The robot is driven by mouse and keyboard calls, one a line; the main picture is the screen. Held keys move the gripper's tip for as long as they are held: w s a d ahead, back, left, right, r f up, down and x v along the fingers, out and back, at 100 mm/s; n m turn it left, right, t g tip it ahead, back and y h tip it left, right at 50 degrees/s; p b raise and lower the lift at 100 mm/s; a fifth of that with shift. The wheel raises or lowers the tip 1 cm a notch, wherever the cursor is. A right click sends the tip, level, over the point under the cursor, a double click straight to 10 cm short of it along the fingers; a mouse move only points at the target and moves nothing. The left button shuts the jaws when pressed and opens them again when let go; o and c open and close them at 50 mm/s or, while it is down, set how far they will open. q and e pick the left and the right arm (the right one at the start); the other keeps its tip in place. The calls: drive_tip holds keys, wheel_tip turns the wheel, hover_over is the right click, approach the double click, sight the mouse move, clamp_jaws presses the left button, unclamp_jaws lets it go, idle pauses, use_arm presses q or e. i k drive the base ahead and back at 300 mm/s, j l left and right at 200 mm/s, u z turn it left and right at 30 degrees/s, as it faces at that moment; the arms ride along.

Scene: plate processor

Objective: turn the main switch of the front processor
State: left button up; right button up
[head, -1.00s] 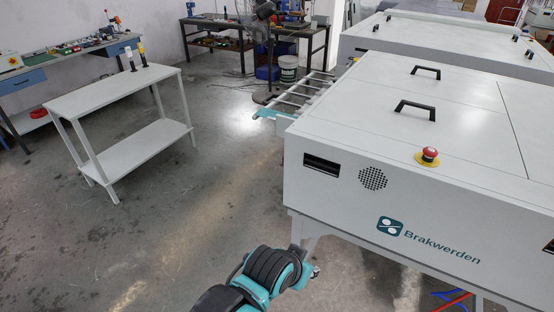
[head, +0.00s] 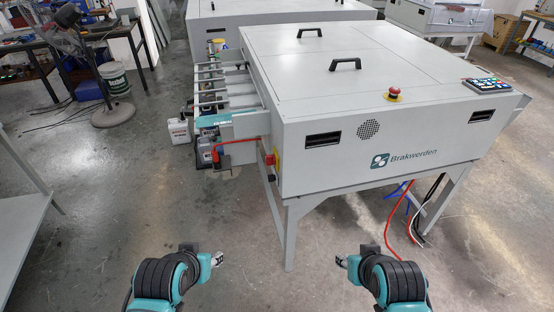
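The front processor (head: 400,153), a large white cabinet marked Brakwerden, stands on legs right of centre in the head view. A small red and yellow part (head: 271,159), which looks like the main switch, shows at its left front corner, seen edge-on, so its setting cannot be read. A red emergency button (head: 394,92) on a yellow base sits on top. My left gripper (head: 218,259) and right gripper (head: 345,262) are low in front of the processor, apart from it. Both are small and partly hidden by my arms, so their opening is unclear.
A roller conveyor (head: 225,95) with containers below joins the processor's left side. A second processor (head: 230,32) stands behind. A grey table (head: 22,220) is at the left edge. Red, blue and black cables hang under the front processor. The floor between is clear.

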sight(271, 159)
drive_tip(key=j, duration=0.1)
drive_tip(key=i+j+u, duration=0.1)
drive_tip(key=i+u, duration=0.85)
drive_tip(key=k, duration=0.1)
